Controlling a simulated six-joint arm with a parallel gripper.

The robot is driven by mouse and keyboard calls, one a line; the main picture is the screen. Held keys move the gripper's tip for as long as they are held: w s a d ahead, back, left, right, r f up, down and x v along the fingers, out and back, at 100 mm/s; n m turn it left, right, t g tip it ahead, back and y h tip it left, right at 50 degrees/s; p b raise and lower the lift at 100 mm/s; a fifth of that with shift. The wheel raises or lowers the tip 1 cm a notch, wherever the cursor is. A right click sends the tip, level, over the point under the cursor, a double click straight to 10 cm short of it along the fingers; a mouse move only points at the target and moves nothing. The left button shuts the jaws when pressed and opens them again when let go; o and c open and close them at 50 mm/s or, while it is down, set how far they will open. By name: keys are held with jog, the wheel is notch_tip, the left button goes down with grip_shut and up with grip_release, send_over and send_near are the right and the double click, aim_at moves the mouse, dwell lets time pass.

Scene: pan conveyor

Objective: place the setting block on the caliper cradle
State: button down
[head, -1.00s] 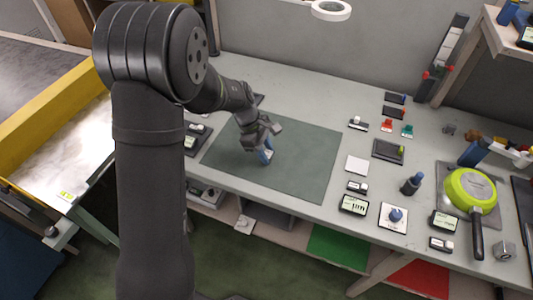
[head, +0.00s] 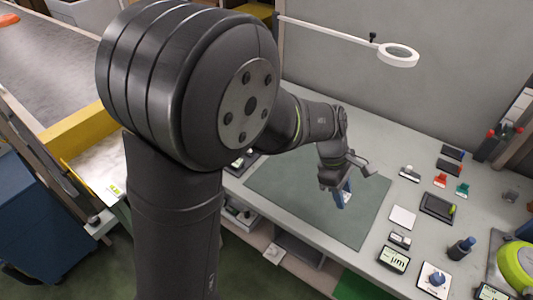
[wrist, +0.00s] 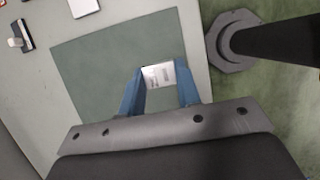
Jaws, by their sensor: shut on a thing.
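My gripper (head: 342,203) hangs over the dark green mat (head: 290,195) on the bench, right of the mat's middle in the head view. In the wrist view, its blue fingers (wrist: 159,88) are shut on a small silver-white block with faint dark markings, the setting block (wrist: 158,76). The block sits between the fingertips with the mat behind it. In the head view the fingers and wrist mostly hide it. I cannot tell for sure which item is the caliper cradle; a small dark stand with a white piece (head: 409,174) lies beyond the mat's right side and also shows in the wrist view (wrist: 20,36).
Right of the mat are a white square plate (head: 402,217), a display reading μm (head: 394,259), a dark tray (head: 437,206), red and green small parts and a dark-blue-topped knob (head: 461,247). A green pan (head: 516,266) is at the right edge. A ring lamp (head: 398,55) overhangs the back.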

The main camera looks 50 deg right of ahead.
jog(key=w+d+r, duration=0.1)
jog(key=w+d, duration=0.4)
jog(key=w, duration=0.8)
jog(key=w+d, duration=0.4)
jog(key=w, duration=0.9)
jog(key=w+a+f, duration=0.1)
jog(key=w+f, duration=0.1)
jog(key=w, duration=0.6)
jog(key=w+a+f, duration=0.1)
jog(key=w+f, duration=0.1)
jog(key=w, duration=0.6)
jog(key=w+a+f, duration=0.1)
jog(key=w+f, duration=0.1)
jog(key=w, duration=0.6)
jog(key=shift+w+f, duration=0.25)
jog(key=shift+f, duration=0.15)
jog(key=shift+w+a+f, duration=0.1)
jog(key=shift+w+f, duration=0.1)
jog(key=shift+f, duration=1.9)
jog(key=shift+f, duration=0.1)
jog(key=c, duration=1.1)
grip_release()
jog(key=shift+o, duration=0.2)
